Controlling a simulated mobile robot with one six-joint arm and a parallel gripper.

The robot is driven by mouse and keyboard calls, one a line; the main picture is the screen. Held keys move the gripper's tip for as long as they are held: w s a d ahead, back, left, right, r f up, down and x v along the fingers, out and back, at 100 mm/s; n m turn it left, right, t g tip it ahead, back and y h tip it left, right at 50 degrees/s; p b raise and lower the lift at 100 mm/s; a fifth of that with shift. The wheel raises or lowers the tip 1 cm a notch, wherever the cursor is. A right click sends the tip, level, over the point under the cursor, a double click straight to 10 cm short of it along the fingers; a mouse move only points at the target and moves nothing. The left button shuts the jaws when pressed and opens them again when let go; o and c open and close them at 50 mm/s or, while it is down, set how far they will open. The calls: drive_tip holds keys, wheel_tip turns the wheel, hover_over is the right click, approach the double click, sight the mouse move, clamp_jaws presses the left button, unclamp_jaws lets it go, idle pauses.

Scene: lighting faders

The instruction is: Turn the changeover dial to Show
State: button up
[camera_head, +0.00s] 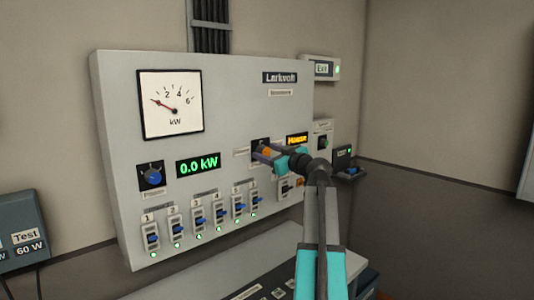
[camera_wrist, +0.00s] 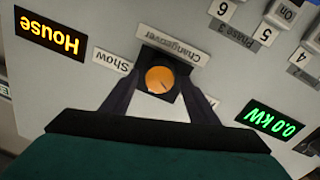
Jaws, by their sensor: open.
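The changeover dial (camera_wrist: 160,79) is an orange round knob on a dark square plate, under a label reading Changeover, upside down in the wrist view. A small Show label (camera_wrist: 112,61) sits beside the plate. The dial also shows in the head view (camera_head: 267,152), partly hidden by my gripper. My gripper (camera_wrist: 160,95) is open, its two dark fingers reaching toward the panel on either side of the dial. I cannot tell whether they touch it. An amber display (camera_wrist: 49,34) reads House. The dial's pointer direction is too small to tell surely.
The grey panel (camera_head: 120,95) carries a kW meter (camera_head: 170,103), a green 0.0 kW display (camera_head: 198,164), a blue knob (camera_head: 152,177) and a row of blue fader switches (camera_head: 197,222) with green lamps. A sloped desk (camera_head: 215,270) stands below. A small shelf unit (camera_head: 347,165) is at right.

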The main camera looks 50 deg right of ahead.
drive_tip(key=c, duration=1)
drive_tip(key=shift+c, duration=0.2)
drive_tip(key=shift+m+b, duration=0.35)
drive_tip(key=shift+m, duration=0.25)
drive_tip(key=m+b, duration=0.1)
drive_tip(key=m, duration=0.3)
drive_tip(key=shift+d, duration=0.15)
drive_tip(key=m, duration=0.5)
drive_tip(key=shift+d+r+m+g, duration=0.15)
drive_tip(key=shift+m+g, duration=0.15)
drive_tip(key=m+y+p, duration=0.1)
drive_tip(key=m, duration=0.2)
drive_tip(key=shift+d, duration=0.1)
drive_tip(key=m+p, duration=0.2)
drive_tip(key=m, duration=0.1)
drive_tip(key=shift+m, duration=0.4)
drive_tip(key=m+p, duration=0.2)
drive_tip(key=m, duration=0.1)
drive_tip(key=m+y, duration=0.1)
drive_tip(key=m, duration=0.1)
drive_tip(key=shift+d+f+p, duration=0.1)
drive_tip(key=shift+f+p, duration=0.2)
drive_tip(key=shift+p, duration=0.1)
